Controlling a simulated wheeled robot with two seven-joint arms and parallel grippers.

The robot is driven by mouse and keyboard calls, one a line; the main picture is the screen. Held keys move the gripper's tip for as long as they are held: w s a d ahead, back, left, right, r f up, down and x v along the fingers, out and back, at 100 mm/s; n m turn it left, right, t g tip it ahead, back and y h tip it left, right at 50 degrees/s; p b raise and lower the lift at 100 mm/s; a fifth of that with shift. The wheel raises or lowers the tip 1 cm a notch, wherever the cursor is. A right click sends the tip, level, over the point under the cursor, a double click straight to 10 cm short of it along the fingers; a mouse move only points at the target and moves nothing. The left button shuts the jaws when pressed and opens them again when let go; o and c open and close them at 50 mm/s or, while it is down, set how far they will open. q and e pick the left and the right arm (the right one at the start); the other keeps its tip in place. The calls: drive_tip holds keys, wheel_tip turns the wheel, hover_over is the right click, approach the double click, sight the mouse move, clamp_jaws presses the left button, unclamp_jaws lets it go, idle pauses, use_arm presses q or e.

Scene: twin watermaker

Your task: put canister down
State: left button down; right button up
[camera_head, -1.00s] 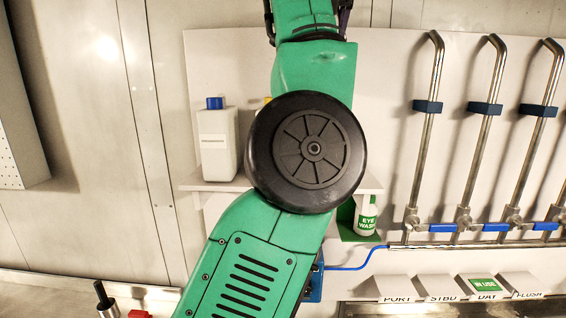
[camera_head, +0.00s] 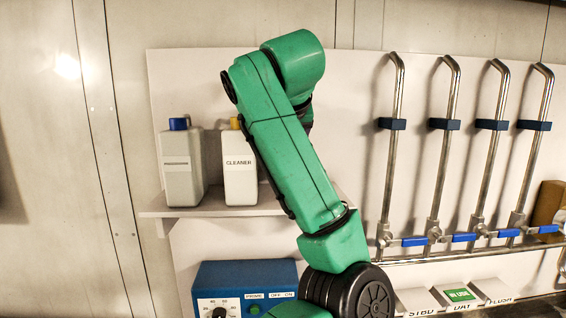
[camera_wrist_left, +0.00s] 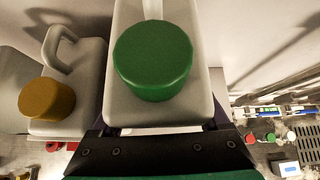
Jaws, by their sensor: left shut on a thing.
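A grey-white canister with a green cap (camera_wrist_left: 155,60) fills the middle of the left wrist view. My left gripper (camera_wrist_left: 160,140) is shut on it; its fingers are mostly hidden by the canister body. In the head view my green arm covers this canister and the gripper. A canister with a yellow cap, labelled CLEANER (camera_head: 239,172), stands upright on the wall shelf (camera_head: 180,211); it shows to the left of the held canister in the left wrist view (camera_wrist_left: 70,75). Whether the held canister's base touches the shelf cannot be seen. My right gripper is out of view.
A blue-capped canister (camera_head: 182,170) stands at the shelf's left. A blue control box (camera_head: 235,282) sits below the shelf. Steel pipes with blue valve handles (camera_head: 464,238) line the wall at right. My arm hides the shelf's right part.

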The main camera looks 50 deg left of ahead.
use_arm(q)
drive_tip(key=f, duration=0.3)
drive_tip(key=shift+s+d+p, duration=0.3)
drive_tip(key=shift+s, duration=0.05)
drive_tip(key=shift+w+a+f, duration=0.15)
drive_tip(key=shift+f, duration=0.15)
drive_tip(key=shift+c, duration=0.7)
unclamp_jaws()
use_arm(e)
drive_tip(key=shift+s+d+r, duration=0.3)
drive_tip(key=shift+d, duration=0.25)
use_arm(q)
drive_tip(key=shift+s+d+r+b, duration=0.3)
drive_tip(key=shift+d+b, duration=0.1)
drive_tip(key=shift+b, duration=0.15)
drive_tip(key=b+v, duration=0.3)
drive_tip(key=v, duration=0.8)
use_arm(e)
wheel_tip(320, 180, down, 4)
